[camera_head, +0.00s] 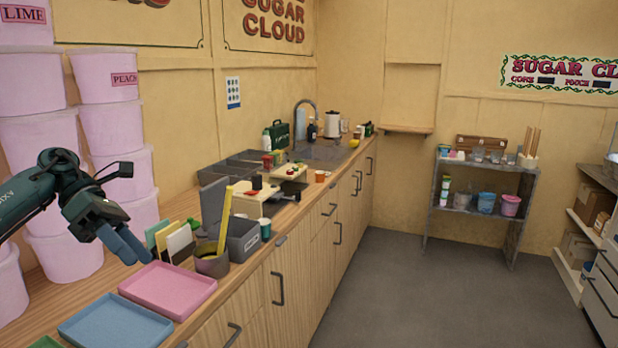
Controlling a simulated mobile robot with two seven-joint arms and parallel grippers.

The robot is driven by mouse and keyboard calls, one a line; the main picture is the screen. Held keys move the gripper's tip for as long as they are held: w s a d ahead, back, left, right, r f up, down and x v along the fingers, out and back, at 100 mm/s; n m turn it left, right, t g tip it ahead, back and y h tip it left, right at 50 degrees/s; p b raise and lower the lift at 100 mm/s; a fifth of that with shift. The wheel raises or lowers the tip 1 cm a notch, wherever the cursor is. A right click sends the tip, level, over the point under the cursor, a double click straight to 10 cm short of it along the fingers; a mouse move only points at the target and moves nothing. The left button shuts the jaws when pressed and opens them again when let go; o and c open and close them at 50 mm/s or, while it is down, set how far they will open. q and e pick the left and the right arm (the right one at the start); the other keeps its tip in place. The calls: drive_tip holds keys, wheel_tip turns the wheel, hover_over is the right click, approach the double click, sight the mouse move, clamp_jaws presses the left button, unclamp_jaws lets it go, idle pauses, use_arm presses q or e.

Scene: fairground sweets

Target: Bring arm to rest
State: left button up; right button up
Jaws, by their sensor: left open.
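My left arm comes in from the left in the head view. Its gripper (124,243) is open, with blue-grey fingers pointing down and to the right. It hangs in the air over the wooden counter, behind the pink tray (170,287) as seen here. I see nothing between its fingers. My right gripper is out of view.
Pink tubs (108,130) are stacked at the left, close to my left arm. A blue tray (115,322) lies at the front. The grey floor (400,285) is clear.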

use_arm(q)
drive_tip(key=s+d+f+n+t+h, duration=0.1)
drive_tip(key=d+f+n+t+h, duration=0.55)
drive_tip(key=d, duration=0.55)
drive_tip(key=d+f+n+t+h, duration=0.3)
drive_tip(key=d+f+n+h, duration=0.2)
drive_tip(key=d+f+n, duration=0.55)
drive_tip(key=s+a+f+n+t+y, duration=0.2)
drive_tip(key=s+a+f+n+y, duration=0.2)
drive_tip(key=s+f+n+y, duration=0.5)
drive_tip(key=s+a+f+n+t+y, duration=0.2)
drive_tip(key=s+a+f+n+y, duration=0.3)
drive_tip(key=n, duration=1.5)
drive_tip(key=s+f+y, duration=0.4)
drive_tip(key=s+f, duration=0.2)
drive_tip(key=f, duration=0.2)
drive_tip(key=shift+n, duration=0.4)
